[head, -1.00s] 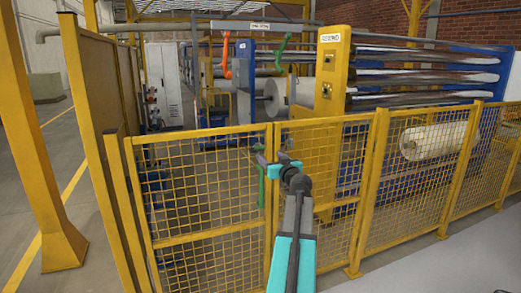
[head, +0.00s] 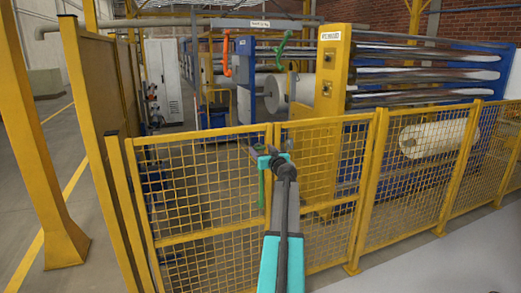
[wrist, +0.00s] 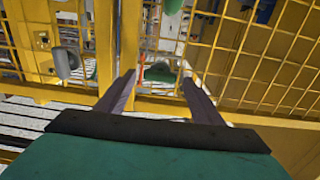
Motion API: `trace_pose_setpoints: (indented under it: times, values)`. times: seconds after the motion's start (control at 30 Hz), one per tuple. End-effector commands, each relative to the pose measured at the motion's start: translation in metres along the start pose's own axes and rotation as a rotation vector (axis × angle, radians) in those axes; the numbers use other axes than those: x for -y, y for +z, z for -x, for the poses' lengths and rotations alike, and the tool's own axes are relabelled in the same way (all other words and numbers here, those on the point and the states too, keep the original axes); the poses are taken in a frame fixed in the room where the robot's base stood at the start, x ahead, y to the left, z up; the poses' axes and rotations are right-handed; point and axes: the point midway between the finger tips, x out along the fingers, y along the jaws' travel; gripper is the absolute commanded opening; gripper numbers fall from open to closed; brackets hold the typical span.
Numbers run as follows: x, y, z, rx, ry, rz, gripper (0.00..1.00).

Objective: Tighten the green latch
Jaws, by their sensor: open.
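The green latch (head: 262,187) is an upright green bar on the yellow fence, by the post where two mesh panels meet. In the head view my gripper (head: 250,148) is just above it, and its teal wrist part covers the latch's top. In the wrist view my gripper (wrist: 158,78) is open, with its two fingers apart and empty. A dark green piece (wrist: 160,72) shows between and beyond the fingertips; I cannot tell if it is part of the latch. Another green piece (wrist: 172,6) shows at the top edge.
The yellow mesh fence (head: 200,135) stands close in front of me. Behind it are a yellow machine frame (head: 330,75), a white film roll (head: 425,138), and orange (head: 227,55) and green (head: 290,38) handles. Open floor (head: 85,230) lies to the left.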

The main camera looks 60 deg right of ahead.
Motion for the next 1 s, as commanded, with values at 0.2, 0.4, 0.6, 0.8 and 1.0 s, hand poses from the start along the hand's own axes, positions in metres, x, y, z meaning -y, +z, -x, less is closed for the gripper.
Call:
trace_pose_setpoints:
  times: [0.2, 0.4, 0.6, 0.8, 1.0]
  values:
    - [0.0, -0.0002, -0.009, 0.0, 0.0, -0.001, 0.61]
    - [0.0001, 0.0003, -0.0093, 0.0, 0.0, -0.001, 0.61]
    - [0.0001, 0.0003, -0.0092, 0.0, 0.0, -0.001, 0.46]
    - [0.009, 0.0005, -0.0033, 0.0, -0.003, 0.0, 0.2]
    - [0.0026, 0.0008, -0.0094, 0.0, -0.004, -0.008, 0.2]
